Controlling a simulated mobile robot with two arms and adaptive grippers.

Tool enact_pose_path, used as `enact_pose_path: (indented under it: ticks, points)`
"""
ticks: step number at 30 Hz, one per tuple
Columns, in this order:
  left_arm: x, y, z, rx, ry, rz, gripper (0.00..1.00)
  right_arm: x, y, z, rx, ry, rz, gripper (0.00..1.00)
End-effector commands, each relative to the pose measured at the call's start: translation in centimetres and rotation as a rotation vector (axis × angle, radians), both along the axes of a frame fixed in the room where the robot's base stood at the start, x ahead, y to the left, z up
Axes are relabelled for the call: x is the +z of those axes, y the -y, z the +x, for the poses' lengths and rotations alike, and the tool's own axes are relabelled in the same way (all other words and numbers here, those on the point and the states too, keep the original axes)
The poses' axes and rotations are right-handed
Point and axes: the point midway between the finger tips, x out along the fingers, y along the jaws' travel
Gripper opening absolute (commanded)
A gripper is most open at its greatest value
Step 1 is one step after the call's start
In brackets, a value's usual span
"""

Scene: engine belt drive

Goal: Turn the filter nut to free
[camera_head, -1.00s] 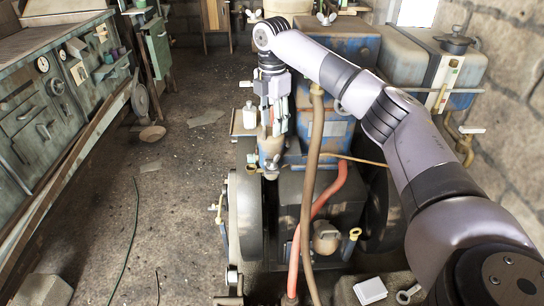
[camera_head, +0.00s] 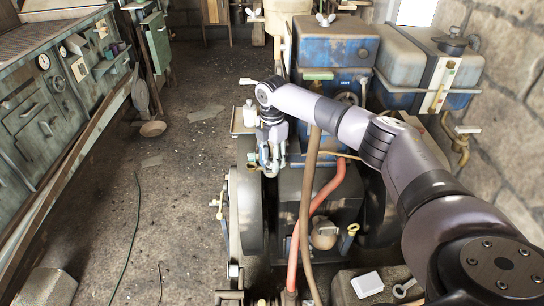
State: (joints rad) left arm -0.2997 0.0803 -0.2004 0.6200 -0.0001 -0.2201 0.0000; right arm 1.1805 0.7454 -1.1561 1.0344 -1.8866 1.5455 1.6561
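My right gripper (camera_head: 271,158) points down at the left side of the engine, just above the flywheel. In the head view its fingers are on either side of a small bluish part that looks like the filter housing. The fingers and wrist hide its top, so I cannot make out the filter nut. I cannot tell whether the fingers touch or grip anything. My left gripper is not in view.
A dark flywheel (camera_head: 249,210) stands below the gripper. A red hose (camera_head: 328,200) and a brown hose (camera_head: 307,215) run just right of it. A white jar (camera_head: 249,115) stands behind it. A blue tank (camera_head: 337,45) is farther back. The floor at left is mostly clear.

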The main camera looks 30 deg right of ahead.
Motion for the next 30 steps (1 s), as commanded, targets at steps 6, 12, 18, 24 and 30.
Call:
enact_pose_path:
  ticks: [6,12,18,24,30]
  points:
    - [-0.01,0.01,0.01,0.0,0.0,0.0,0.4,0.04,-0.01,0.01,0.0,0.0,0.0,0.29]
    - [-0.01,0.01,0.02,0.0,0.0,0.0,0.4,0.06,-0.01,0.01,0.0,0.0,0.0,0.15]
    - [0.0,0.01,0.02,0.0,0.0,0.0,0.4,0.07,0.0,0.01,0.0,0.0,0.0,0.02]
    - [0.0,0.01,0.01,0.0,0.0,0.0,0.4,0.08,0.0,0.01,0.0,0.0,0.0,0.0]
    - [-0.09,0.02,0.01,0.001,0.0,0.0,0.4,0.06,0.01,0.02,0.018,0.001,0.0,0.0]
